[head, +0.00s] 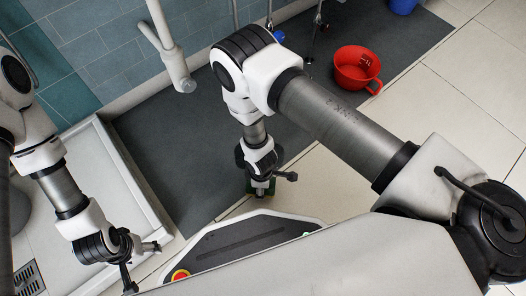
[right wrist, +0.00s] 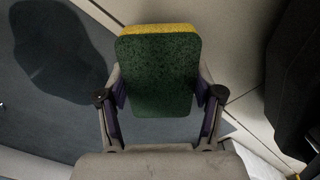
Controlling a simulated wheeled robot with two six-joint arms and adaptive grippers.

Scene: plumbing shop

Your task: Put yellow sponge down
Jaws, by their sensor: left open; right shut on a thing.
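The yellow sponge (right wrist: 158,72) has a dark green scouring face and a yellow edge along its top in the right wrist view. My right gripper (head: 262,180) is shut on it, with one finger against each side. In the head view only a small green bit of the sponge (head: 262,191) shows below the gripper, over the edge of the dark grey mat. Whether the sponge touches the floor cannot be told. My left gripper (head: 142,266) is open and empty at the lower left, near the shower tray's corner.
A red bucket (head: 357,69) stands on the dark grey mat (head: 185,150) at the back right. A blue container (head: 403,5) is at the top right. A white shower tray (head: 98,165) lies at left. Pale tiled floor (head: 450,90) is clear at right.

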